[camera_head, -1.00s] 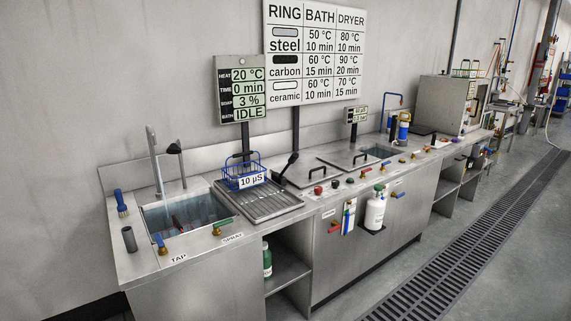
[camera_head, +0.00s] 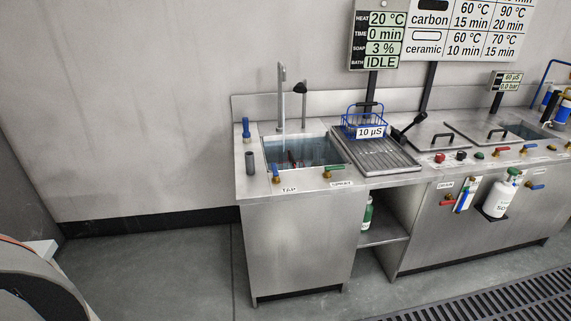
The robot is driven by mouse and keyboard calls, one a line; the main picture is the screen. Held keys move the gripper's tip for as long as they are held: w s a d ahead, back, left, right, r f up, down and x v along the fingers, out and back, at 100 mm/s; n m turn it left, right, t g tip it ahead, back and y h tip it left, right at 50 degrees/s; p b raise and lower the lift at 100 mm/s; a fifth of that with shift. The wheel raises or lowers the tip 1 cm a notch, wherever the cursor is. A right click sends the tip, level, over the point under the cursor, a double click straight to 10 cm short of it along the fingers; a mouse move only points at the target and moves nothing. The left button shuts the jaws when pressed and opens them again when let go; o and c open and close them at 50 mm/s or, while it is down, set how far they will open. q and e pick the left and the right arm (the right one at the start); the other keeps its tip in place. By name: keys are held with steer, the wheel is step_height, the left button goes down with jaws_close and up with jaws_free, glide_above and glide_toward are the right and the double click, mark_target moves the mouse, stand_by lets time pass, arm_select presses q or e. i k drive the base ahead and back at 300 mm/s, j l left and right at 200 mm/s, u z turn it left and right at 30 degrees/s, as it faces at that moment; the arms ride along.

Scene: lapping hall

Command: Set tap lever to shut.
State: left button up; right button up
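The tap lever (camera_head: 276,173) is a small blue handle on a brass valve at the front left edge of the sink counter, above the "TAP" label (camera_head: 289,189). The handle appears to stand away from the label, pointing toward the back. The grey tap spout (camera_head: 282,98) rises behind the sink basin (camera_head: 302,150). A pale streak below the spout could be water, but it is too small to tell. Neither of my grippers shows in the view.
A green spray lever (camera_head: 333,168) sits right of the tap lever. A blue brush (camera_head: 246,130) and dark cylinder (camera_head: 250,163) stand at the counter's left. A blue wire basket (camera_head: 365,122) sits on the drainboard. Floor in front is clear; a curved machine (camera_head: 40,285) is at lower left.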

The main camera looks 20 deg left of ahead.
mark_target(274, 169)
steer(key=i+l+u, duration=0.1)
steer(key=i, duration=1.2)
steer(key=i+u, duration=0.15)
steer(key=u, duration=0.95)
